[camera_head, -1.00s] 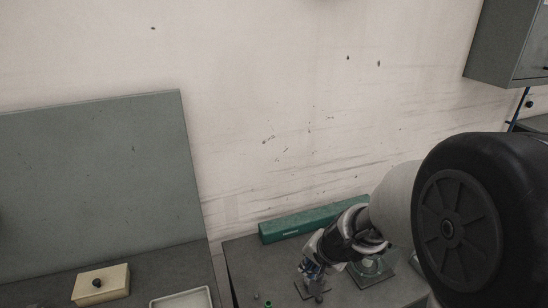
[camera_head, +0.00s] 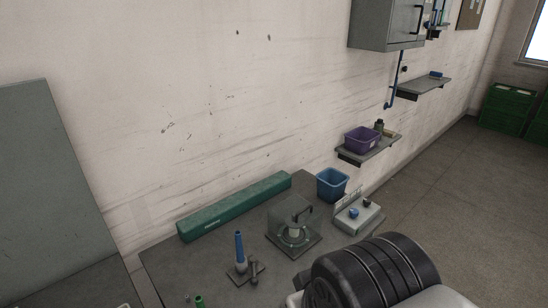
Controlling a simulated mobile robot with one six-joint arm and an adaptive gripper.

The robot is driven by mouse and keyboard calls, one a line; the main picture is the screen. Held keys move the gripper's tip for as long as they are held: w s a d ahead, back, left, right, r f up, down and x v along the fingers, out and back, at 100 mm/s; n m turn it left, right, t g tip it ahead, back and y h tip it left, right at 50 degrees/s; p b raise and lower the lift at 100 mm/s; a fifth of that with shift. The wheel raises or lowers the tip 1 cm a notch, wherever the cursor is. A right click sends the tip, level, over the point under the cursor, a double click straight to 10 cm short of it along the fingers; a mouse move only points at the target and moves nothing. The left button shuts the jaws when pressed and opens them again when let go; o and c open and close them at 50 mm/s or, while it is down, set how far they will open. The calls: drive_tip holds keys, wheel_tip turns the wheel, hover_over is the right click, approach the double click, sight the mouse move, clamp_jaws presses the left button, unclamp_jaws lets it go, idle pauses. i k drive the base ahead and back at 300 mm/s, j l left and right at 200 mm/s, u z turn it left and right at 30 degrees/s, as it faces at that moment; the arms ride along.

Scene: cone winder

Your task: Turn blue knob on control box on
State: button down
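A pale control box (camera_head: 350,223) sits at the right end of the grey workbench. A blue knob (camera_head: 353,212) is on its top, with a dark knob (camera_head: 367,203) to the right of it. A small plate stands up at the box's back left. The knob's setting is too small to read. My gripper is not in view. A dark rounded part of my arm fills the bottom right, in front of the bench's near edge and apart from the box in the picture.
A cone winder-like device (camera_head: 293,227) stands left of the box. A blue bin (camera_head: 332,184) is behind it. A stand with a blue cone (camera_head: 239,249) and a long green case (camera_head: 235,206) are further left. A wall shelf holds a purple bin (camera_head: 362,140). Open floor lies right.

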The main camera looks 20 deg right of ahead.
sight(354, 212)
drive_tip(key=i+l, duration=0.15)
drive_tip(key=l, duration=0.2)
drive_tip(key=i+l, duration=0.15)
drive_tip(key=l, duration=0.25)
drive_tip(key=i+l, duration=0.15)
drive_tip(key=l, duration=0.2)
drive_tip(key=i+l, duration=0.15)
drive_tip(key=l, duration=0.25)
drive_tip(key=i+l, duration=0.15)
drive_tip(key=l, duration=0.2)
drive_tip(key=i+l, duration=0.15)
drive_tip(key=l, duration=0.2)
drive_tip(key=i+l+u, duration=0.1)
drive_tip(key=l, duration=0.3)
